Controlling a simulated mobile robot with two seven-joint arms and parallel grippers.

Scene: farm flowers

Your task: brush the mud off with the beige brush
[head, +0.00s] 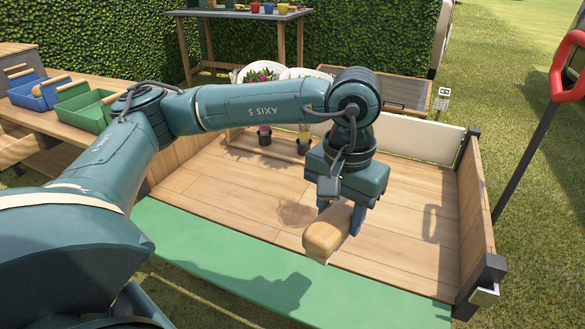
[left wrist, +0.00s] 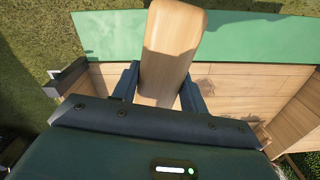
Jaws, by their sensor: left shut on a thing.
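My left gripper (head: 340,213) is shut on the beige brush (head: 328,236), a wooden block with a rounded end. In the left wrist view the brush (left wrist: 173,45) sits between the two blue fingers and points away from the palm. The gripper holds it above the front part of the wooden cart bed (head: 400,233); whether it touches the boards cannot be told. A brown mud patch (head: 295,214) lies on the boards just left of the brush. Part of the mud (left wrist: 204,84) also shows right of the brush in the left wrist view. My right gripper is not in view.
A green lowered panel (head: 215,248) runs along the cart's front. Potted flowers (head: 264,136) stand at the bed's back. A blue crate (head: 40,92) and a green crate (head: 88,110) sit on a bench at left. A red-handled tool (head: 566,70) stands at right.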

